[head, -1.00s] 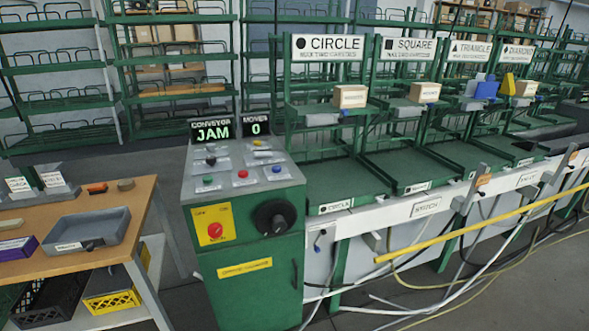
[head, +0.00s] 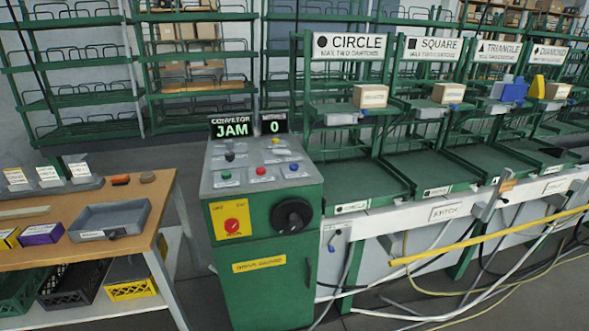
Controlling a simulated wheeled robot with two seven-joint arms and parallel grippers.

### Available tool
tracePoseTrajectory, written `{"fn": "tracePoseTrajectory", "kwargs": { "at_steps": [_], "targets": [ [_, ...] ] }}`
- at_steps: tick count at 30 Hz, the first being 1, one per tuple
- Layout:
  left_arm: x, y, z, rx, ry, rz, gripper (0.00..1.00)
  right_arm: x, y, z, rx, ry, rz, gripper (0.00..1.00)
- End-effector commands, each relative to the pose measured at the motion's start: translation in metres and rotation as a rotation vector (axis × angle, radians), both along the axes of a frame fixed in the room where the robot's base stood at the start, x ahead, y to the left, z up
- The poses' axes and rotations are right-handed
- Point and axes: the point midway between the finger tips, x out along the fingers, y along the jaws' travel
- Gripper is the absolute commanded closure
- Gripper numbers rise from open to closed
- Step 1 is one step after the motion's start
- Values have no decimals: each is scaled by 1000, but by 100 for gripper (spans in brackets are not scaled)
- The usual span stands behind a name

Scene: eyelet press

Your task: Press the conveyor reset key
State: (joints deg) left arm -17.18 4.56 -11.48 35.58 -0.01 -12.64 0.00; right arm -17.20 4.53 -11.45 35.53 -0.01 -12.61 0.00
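A green control console (head: 265,265) stands at the centre, with a grey sloped top (head: 212,183). On top are a green button (head: 225,175), a red button (head: 260,171), a blue button (head: 294,167), a black knob (head: 230,156) and a small yellow control (head: 275,140). Their labels are too small to read, so I cannot tell which is the reset key. The front has a red mushroom button (head: 232,225) on a yellow plate and a black rotary dial (head: 291,215). The conveyor display (head: 231,129) reads JAM; the other display (head: 275,122) reads 0. Neither gripper is in view.
A wooden table (head: 80,252) with a grey tray (head: 145,208) stands left of the console. Sorting racks with signs such as CIRCLE (head: 350,44) stand to the right. A yellow bar (head: 480,240) and loose cables run at the lower right. Green shelves (head: 80,127) line the back.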

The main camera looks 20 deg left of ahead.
Motion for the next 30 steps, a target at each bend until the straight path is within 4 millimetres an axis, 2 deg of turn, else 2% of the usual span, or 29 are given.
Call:
{"fn": "tracePoseTrajectory", "kwargs": {
  "at_steps": [11,14,18,30],
  "targets": [
    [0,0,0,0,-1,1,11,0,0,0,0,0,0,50],
    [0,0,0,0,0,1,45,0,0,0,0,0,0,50],
    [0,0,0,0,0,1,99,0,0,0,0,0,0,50],
    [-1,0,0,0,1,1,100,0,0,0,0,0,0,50]
  ]
}}
